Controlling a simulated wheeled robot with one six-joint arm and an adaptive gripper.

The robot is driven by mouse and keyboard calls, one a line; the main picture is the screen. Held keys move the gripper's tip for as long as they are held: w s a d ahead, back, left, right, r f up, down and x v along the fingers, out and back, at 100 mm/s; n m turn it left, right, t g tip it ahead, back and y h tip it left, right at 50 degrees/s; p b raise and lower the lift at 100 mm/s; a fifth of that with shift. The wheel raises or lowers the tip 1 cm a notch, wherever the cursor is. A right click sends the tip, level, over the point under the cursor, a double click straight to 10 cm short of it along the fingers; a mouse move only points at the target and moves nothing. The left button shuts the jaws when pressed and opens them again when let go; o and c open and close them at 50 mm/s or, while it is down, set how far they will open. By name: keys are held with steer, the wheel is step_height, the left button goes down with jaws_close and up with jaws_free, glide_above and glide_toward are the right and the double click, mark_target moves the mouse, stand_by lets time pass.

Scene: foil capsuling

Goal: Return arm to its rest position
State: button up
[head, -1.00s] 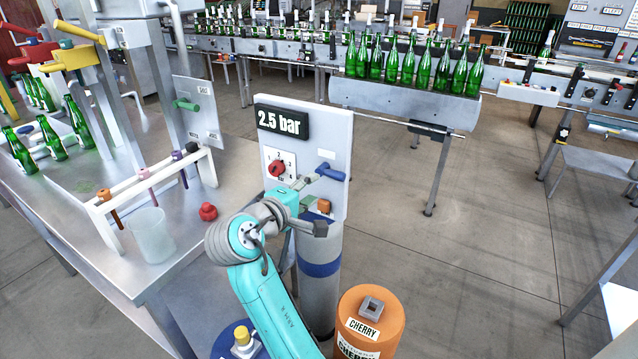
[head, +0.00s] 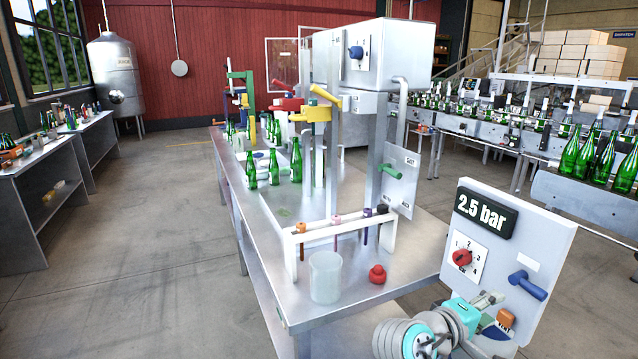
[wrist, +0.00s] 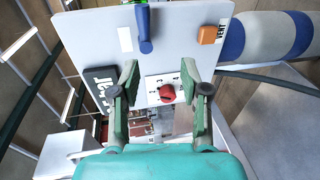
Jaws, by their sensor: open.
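My arm shows at the bottom right of the head view, with its teal wrist and grey coiled joint in front of the control panel (head: 520,250). My gripper (wrist: 161,78) shows in the wrist view with its two fingers apart and nothing between them. The panel lies beyond the fingertips. Its red numbered knob (wrist: 168,93) appears between the fingers, apart from them as far as I can tell. The panel has a blue lever (head: 528,285), a "2.5 bar" display (head: 485,214) and an orange vent button (wrist: 208,35).
A steel workbench (head: 262,222) beside the arm carries a white rack (head: 337,228), a clear beaker (head: 325,277), a red knobbed piece (head: 377,274) and green bottles (head: 274,167). A conveyor with bottles (head: 585,158) runs at the right. The floor at left (head: 150,240) is clear.

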steer(key=s+a+f+n+t+y, duration=0.2)
steer(key=s+f+t, duration=0.1)
steer(key=f, duration=0.5)
steer(key=s+a+f+n+t+y, duration=0.2)
steer(key=f+y, duration=0.1)
steer(key=f, duration=0.6)
steer(key=s+a+f+t+y, duration=0.2)
steer(key=s+a+f+y, duration=0.3)
steer(key=s+f, duration=0.4)
steer(key=s+a+m+y, duration=0.2)
steer(key=s+a, duration=0.1)
steer(key=s, duration=0.5)
steer(key=s+a+m+y, duration=0.1)
steer(key=s+a, duration=0.2)
steer(key=s, duration=0.6)
steer(key=s+a+r+m+t+y, duration=0.1)
steer(key=s+r+m, duration=0.4)
steer(key=s, duration=0.7)
steer(key=shift+a+r+m, duration=0.2)
steer(key=shift+r+m, duration=0.2)
steer(key=shift+r, duration=0.45)
